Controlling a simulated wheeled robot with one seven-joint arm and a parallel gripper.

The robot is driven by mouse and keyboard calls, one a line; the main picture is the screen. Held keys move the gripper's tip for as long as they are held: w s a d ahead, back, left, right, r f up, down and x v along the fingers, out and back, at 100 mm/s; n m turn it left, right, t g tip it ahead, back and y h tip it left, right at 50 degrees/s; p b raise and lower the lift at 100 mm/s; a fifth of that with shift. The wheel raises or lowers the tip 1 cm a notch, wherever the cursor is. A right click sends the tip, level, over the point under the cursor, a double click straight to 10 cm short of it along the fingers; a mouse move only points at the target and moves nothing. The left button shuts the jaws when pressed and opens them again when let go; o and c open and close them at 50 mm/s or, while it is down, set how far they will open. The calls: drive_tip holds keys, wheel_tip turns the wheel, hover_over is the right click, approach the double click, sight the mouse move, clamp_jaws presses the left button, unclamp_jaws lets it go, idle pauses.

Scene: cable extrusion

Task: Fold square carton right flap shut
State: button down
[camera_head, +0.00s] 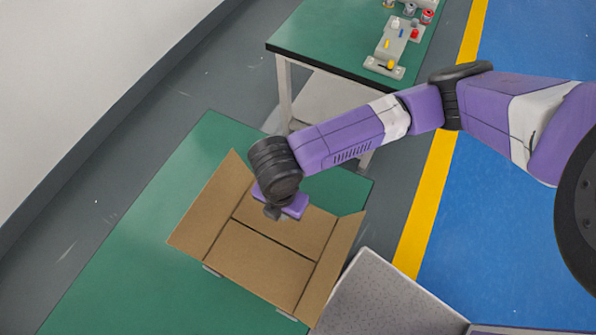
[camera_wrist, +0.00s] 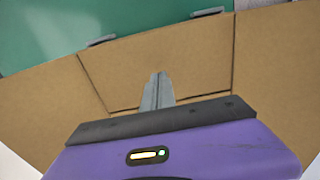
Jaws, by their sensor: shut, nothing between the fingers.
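The brown square carton (camera_head: 265,255) lies on the green surface in the head view, its near and far flaps folded in and meeting at a dark seam. Its left flap (camera_head: 208,208) spreads outward. Its right flap (camera_head: 338,268) is open, looks narrower and tilts up along the right edge. My gripper (camera_head: 272,212) is over the far part of the carton, between the two open flaps. In the wrist view its fingers (camera_wrist: 157,90) are shut and empty, pointing at the folded cardboard (camera_wrist: 195,62). I cannot tell whether they touch it.
Small grey brackets (camera_wrist: 102,40) sit along the carton's near edge. A grey speckled box (camera_head: 385,300) stands close by the right flap. A second green table (camera_head: 320,45) with small parts is behind. The green surface left of the carton (camera_head: 110,255) is clear.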

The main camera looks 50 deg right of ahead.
wheel_tip(320, 180, up, 8)
idle(0.5)
idle(0.5)
